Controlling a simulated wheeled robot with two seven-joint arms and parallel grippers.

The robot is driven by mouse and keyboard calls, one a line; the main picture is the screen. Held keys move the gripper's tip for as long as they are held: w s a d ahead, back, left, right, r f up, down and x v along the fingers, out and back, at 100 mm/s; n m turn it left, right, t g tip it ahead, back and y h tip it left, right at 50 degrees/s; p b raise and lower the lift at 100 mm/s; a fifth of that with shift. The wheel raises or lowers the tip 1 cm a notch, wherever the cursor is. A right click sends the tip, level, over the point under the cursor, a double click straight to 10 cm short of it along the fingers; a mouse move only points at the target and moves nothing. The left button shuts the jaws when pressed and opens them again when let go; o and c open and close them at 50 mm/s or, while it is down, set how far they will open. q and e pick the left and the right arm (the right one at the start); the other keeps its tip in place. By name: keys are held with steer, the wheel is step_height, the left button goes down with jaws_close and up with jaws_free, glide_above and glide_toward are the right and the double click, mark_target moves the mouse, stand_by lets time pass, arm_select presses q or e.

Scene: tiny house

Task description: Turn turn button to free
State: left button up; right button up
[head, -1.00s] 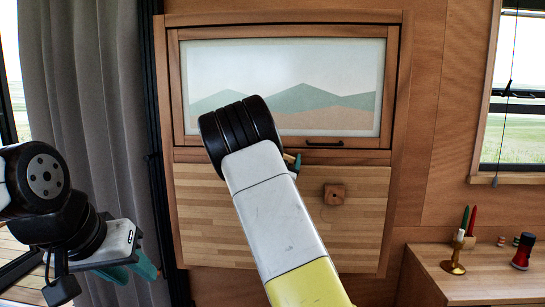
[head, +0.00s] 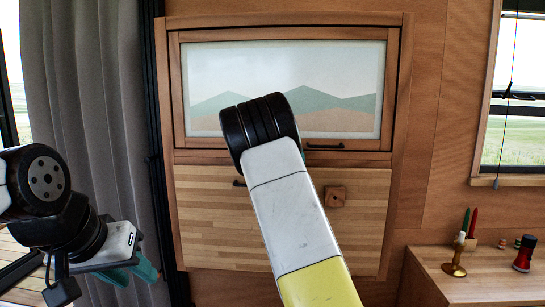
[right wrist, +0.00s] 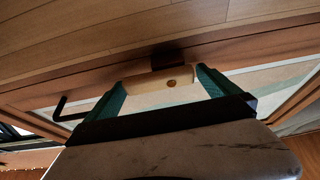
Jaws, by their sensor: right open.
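The turn button (right wrist: 158,88), a pale wooden bar with a round screw head, shows in the right wrist view at the edge of the framed panel. My right gripper (right wrist: 162,92) is open, with one teal finger at each end of the bar. I cannot tell whether the fingers touch it. In the head view my right forearm and wrist hide the button and the right fingers. My left gripper (head: 132,273) hangs at lower left, away from the cabinet, its teal fingers apart and empty.
The wall cabinet has a panel with a mountain picture (head: 350,80), a black handle (head: 325,146) and a slatted lower panel (head: 210,225) bearing a brown wooden block (head: 335,196). A side counter (head: 490,280) at right holds a brass candlestick (head: 456,257). A curtain (head: 85,130) hangs at left.

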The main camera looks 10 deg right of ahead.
steer(key=v, duration=0.8)
steer(key=shift+w, duration=0.1)
steer(key=s+a+f+n+g+y, duration=0.1)
steer(key=s+g, duration=0.4)
steer(key=s, duration=0.7)
steer(key=s+a+f+n+g+y, duration=0.1)
steer(key=s+a+f+g+y, duration=0.1)
steer(key=s, duration=1.1)
steer(key=s+a+f+n+g+y, duration=0.1)
steer(key=s+a+f+g+y, duration=0.1)
steer(key=s+g+y, duration=0.3)
steer(key=s+a+g, duration=0.1)
steer(key=s+g, duration=0.2)
steer(key=s, duration=0.4)
steer(key=shift+s+a+f+n, duration=0.25)
steer(key=shift+n, duration=0.05)
